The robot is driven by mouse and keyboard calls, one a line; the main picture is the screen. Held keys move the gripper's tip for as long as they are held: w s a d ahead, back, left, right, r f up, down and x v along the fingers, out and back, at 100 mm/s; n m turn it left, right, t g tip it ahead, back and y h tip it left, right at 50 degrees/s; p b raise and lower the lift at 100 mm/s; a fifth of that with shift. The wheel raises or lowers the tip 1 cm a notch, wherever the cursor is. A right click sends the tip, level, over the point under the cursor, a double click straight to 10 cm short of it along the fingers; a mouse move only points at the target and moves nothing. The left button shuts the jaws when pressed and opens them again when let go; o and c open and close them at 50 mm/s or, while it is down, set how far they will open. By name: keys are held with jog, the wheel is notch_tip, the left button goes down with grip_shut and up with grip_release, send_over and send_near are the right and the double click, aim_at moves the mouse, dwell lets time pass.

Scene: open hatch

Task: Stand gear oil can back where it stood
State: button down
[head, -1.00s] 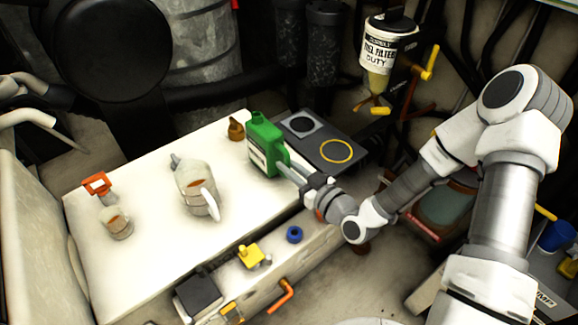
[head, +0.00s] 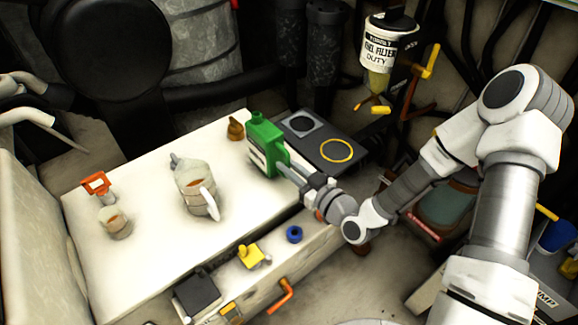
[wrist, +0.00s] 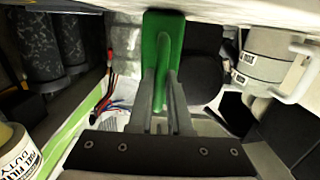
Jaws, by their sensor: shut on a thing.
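The gear oil can is a green can (head: 266,146) with a pale label and a cap on top. It is upright in the head view, at the right back part of the white top, beside the dark mat (head: 306,127). My gripper (head: 288,170) is shut on the can from the right. In the wrist view the can (wrist: 163,40) is between the two fingers (wrist: 160,88). The mat bears a grey square with a ring mark and a yellow ring (head: 336,151); both marks are bare. I cannot tell whether the can's base touches the white top.
A small cup (head: 115,222) and an orange-handled part (head: 97,184) are far left. A fuel filter (head: 389,45) hangs behind the mat. A blue ring (head: 294,234) lies in front.

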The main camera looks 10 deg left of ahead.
jog(key=shift+f, duration=0.1)
jog(key=shift+c, duration=1)
grip_release()
jog(key=shift+d, duration=0.1)
jog(key=b+v, duration=0.1)
jog(key=v, duration=0.6)
jog(key=shift+s, duration=0.15)
dwell(0.6)
